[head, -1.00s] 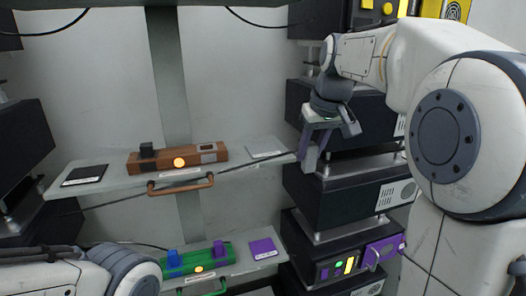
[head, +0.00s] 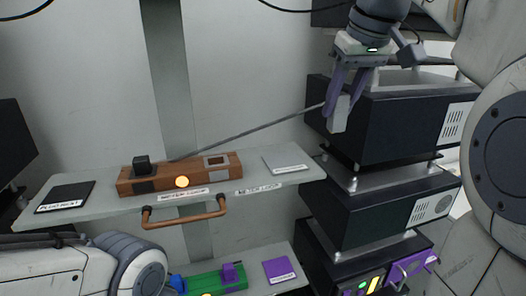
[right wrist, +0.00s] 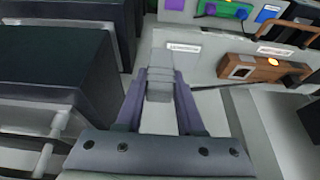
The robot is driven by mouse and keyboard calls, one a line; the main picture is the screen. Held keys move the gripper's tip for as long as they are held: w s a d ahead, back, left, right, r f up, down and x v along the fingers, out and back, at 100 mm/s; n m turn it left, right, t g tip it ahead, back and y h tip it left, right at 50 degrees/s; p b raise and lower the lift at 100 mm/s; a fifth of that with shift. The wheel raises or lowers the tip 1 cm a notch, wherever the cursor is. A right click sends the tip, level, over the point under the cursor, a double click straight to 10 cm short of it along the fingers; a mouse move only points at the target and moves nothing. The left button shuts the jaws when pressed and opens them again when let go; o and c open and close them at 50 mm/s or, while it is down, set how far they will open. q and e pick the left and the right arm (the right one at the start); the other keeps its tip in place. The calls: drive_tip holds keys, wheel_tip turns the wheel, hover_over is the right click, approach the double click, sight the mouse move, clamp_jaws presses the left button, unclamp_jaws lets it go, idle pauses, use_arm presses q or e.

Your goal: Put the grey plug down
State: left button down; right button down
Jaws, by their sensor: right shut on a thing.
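My right gripper (head: 344,98) has purple fingers and is shut on the grey plug (head: 338,115). The plug hangs in the air, above and right of the shelf's right end in the head view. In the right wrist view the grey plug (right wrist: 160,82) is between the fingers, and the shelf lies beyond it. A light grey labelled pad (head: 285,157) lies bare at the right of the upper shelf. The brown fixture (head: 196,170) beside it has a black plug on its left and an empty-looking framed socket on its right. My left gripper is out of view.
The upper shelf (head: 110,204) has a copper handle (head: 184,222) in front and a black pad (head: 66,195) at left. Below are a green fixture (head: 205,283) and a purple pad (head: 278,266). Black boxes (head: 400,125) stand at right. A dark cable crosses above the shelf.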

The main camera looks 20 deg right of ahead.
drive_tip(key=w+a+f+p, duration=0.1)
drive_tip(key=w+a+f, duration=0.1)
drive_tip(key=w+f, duration=0.1)
drive_tip(key=w+a+f, duration=0.2)
drive_tip(key=w+f, duration=0.2)
drive_tip(key=w+a+f+p, duration=0.1)
drive_tip(key=w+a+f, duration=0.1)
drive_tip(key=w+f, duration=0.1)
drive_tip(key=shift+w+f+p, duration=0.2)
drive_tip(key=shift+f+p, duration=0.1)
drive_tip(key=shift+f, duration=0.1)
drive_tip(key=shift+f, duration=0.2)
drive_tip(key=c, duration=0.5)
unclamp_jaws()
